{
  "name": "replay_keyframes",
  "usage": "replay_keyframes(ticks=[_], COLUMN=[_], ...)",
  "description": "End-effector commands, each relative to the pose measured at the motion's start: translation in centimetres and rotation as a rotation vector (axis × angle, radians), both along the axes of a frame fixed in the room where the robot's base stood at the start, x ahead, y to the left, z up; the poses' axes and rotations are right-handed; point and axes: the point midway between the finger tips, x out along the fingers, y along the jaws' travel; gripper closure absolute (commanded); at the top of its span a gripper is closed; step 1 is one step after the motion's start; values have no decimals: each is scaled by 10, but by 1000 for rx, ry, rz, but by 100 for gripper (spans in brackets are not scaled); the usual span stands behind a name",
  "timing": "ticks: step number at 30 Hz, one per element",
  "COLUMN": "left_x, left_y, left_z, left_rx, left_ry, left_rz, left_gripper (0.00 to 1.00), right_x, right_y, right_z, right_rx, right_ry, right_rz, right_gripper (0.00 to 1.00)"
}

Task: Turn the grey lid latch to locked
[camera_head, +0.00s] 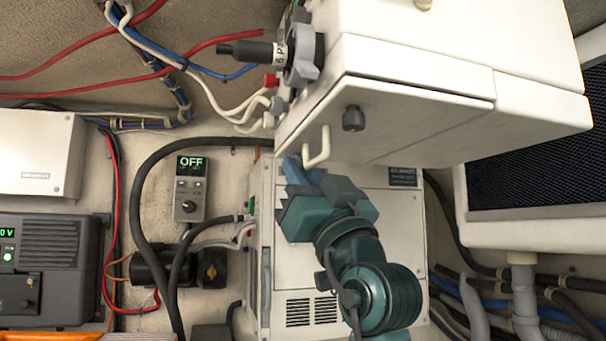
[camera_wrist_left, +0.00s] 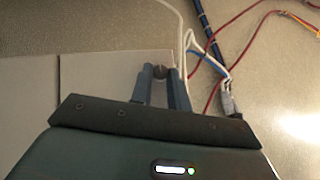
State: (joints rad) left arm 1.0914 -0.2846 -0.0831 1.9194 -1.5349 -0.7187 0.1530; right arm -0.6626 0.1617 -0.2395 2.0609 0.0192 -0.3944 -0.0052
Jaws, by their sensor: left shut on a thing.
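My left gripper (camera_head: 300,168) reaches up in front of the lower white unit (camera_head: 292,258), its tips near the lower edge of the upper white cabinet. My right gripper is not in view.
A control panel reading OFF (camera_head: 191,190) is to the left. Cables and hoses (camera_head: 150,210) run along the wall. A dark grille (camera_head: 530,150) is at right.

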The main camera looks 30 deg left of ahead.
Motion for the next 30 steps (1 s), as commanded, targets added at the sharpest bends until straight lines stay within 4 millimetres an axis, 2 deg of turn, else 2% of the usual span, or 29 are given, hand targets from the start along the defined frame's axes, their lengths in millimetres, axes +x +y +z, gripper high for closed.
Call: replay_keyframes(ticks=[11,21,30], left_x=[2,8,12], left_y=[-1,-1,0], left_z=[-3,-1,2], left_rx=[2,2,2], left_ry=[-1,-1,-2], left_rz=[147,455,742], left_gripper=[100,100,100], right_x=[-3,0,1], right_y=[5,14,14], right_z=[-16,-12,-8], right_rx=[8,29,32], right_ry=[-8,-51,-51], right_rz=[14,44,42], right_gripper=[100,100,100])
